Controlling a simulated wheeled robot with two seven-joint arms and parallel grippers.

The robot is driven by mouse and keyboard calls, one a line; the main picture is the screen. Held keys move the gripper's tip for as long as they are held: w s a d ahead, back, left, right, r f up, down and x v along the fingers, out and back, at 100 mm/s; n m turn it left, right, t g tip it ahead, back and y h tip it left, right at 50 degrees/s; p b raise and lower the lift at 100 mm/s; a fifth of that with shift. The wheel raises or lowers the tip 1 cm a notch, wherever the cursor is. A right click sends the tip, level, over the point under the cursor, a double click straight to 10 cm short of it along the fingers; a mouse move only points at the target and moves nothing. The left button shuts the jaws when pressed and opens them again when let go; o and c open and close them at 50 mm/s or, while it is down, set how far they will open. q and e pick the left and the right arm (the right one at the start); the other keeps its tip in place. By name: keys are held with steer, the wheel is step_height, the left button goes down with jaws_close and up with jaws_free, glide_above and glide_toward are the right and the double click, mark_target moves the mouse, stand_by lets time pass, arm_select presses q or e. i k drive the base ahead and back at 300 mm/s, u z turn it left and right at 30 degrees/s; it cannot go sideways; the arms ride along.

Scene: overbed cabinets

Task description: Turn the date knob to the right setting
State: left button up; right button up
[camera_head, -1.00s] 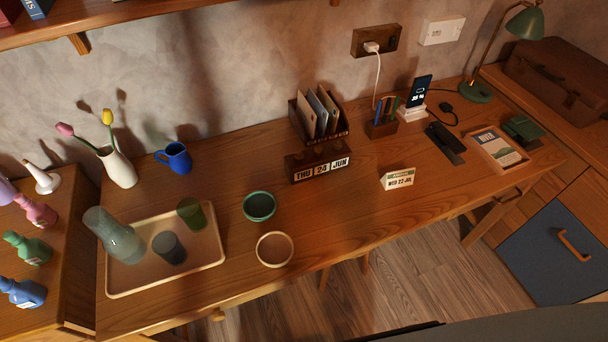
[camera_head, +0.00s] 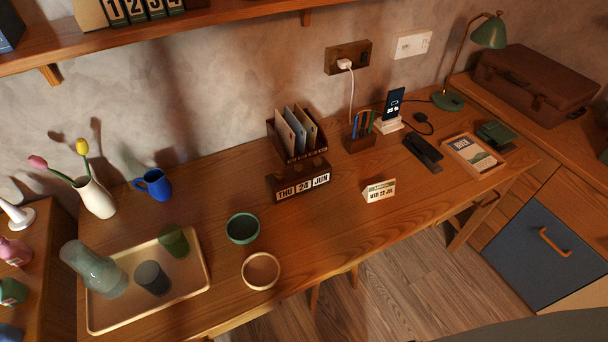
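A dark wooden date block (camera_head: 299,183) stands on the desk below the letter holder and reads THU 24 JUN. Neither of my grippers shows in the head view.
The wooden desk (camera_head: 330,235) is clear in front of the date block. A letter holder (camera_head: 295,135) stands behind it. A green bowl (camera_head: 242,229), a pale bowl (camera_head: 261,271) and a tray (camera_head: 198,288) with glassware are to the left. A phone stand (camera_head: 388,124) is at right.

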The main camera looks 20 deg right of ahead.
mark_target(298, 168)
steer(key=k, duration=1.3)
steer(key=u, duration=0.6)
steer(key=i, duration=1)
steer(key=z, duration=0.4)
